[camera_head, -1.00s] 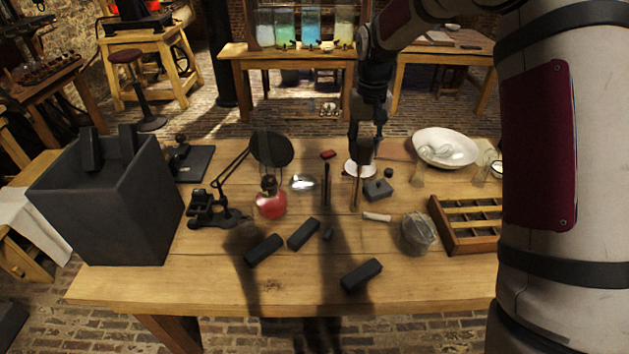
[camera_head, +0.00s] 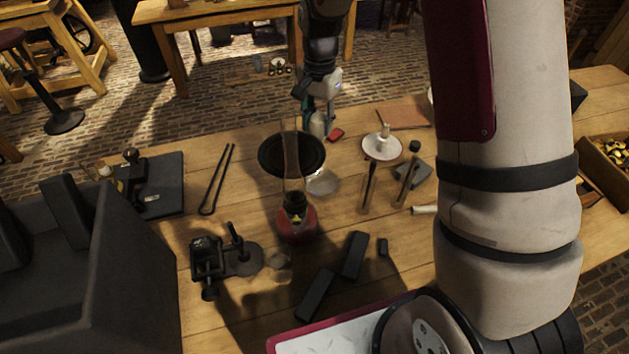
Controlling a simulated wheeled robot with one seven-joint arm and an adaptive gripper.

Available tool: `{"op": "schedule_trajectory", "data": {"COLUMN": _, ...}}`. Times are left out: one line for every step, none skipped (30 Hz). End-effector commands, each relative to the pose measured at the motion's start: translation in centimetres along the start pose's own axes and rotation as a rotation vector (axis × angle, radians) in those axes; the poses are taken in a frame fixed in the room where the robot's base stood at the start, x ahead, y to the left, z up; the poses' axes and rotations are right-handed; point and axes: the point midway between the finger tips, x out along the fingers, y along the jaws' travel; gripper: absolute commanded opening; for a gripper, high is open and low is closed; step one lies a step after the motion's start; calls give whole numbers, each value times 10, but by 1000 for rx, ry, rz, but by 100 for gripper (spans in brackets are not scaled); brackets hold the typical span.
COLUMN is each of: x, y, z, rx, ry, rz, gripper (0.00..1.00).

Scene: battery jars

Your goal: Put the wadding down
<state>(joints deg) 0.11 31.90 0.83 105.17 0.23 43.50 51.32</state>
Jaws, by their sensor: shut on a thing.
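My gripper (camera_head: 318,108) is at the far side of the workbench, beyond the black disc and just left of a small red block (camera_head: 336,134). Its fingers point down and are shut on a small pale greyish thing (camera_head: 318,125), which seems to be the wadding. It is small and partly hidden by the fingers. I cannot tell whether it touches the bench top.
A red lamp (camera_head: 296,226) with a tall clear chimney stands before the black disc (camera_head: 280,163). A glass dish (camera_head: 323,183), white saucer (camera_head: 382,148), black tongs (camera_head: 216,180) and dark bars (camera_head: 354,256) lie around. Bare wood shows left of the lamp.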

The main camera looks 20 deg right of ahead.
Motion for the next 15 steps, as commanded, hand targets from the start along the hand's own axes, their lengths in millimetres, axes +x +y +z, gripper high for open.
{"op": "schedule_trajectory", "data": {"x": 20, "y": -1, "z": -1, "rx": 110, "ry": 0, "rz": 2, "gripper": 12}}
{"op": "schedule_trajectory", "data": {"x": 27, "y": 1, "z": 0, "rx": 178, "ry": 1, "rz": 3, "gripper": 12}}
{"op": "schedule_trajectory", "data": {"x": 36, "y": 3, "z": 0, "rx": 264, "ry": 3, "rz": 3, "gripper": 12}}
{"op": "schedule_trajectory", "data": {"x": 43, "y": 4, "z": 1, "rx": 323, "ry": 4, "rz": 1, "gripper": 12}}
{"op": "schedule_trajectory", "data": {"x": 48, "y": 6, "z": 1, "rx": 380, "ry": 4, "rz": 2, "gripper": 12}}
{"op": "schedule_trajectory", "data": {"x": 55, "y": 8, "z": 1, "rx": 447, "ry": 7, "rz": 0, "gripper": 12}}
{"op": "schedule_trajectory", "data": {"x": 59, "y": 9, "z": 2, "rx": 491, "ry": 7, "rz": 0, "gripper": 12}}
{"op": "schedule_trajectory", "data": {"x": 63, "y": 10, "z": 2, "rx": 531, "ry": 8, "rz": 0, "gripper": 12}}
{"op": "schedule_trajectory", "data": {"x": 67, "y": 12, "z": 3, "rx": 577, "ry": 10, "rz": -2, "gripper": 12}}
{"op": "schedule_trajectory", "data": {"x": 69, "y": 13, "z": 3, "rx": 605, "ry": 10, "rz": -2, "gripper": 12}}
{"op": "schedule_trajectory", "data": {"x": 71, "y": 14, "z": 3, "rx": 628, "ry": 11, "rz": -2, "gripper": 12}}
{"op": "schedule_trajectory", "data": {"x": 73, "y": 15, "z": 4, "rx": 652, "ry": 12, "rz": -2, "gripper": 12}}
{"op": "schedule_trajectory", "data": {"x": 76, "y": 15, "z": 4, "rx": 665, "ry": 12, "rz": -2, "gripper": 12}}
{"op": "schedule_trajectory", "data": {"x": 79, "y": 16, "z": 4, "rx": 675, "ry": 12, "rz": -2, "gripper": 12}}
{"op": "schedule_trajectory", "data": {"x": 84, "y": 17, "z": 4, "rx": 683, "ry": 12, "rz": -1, "gripper": 12}}
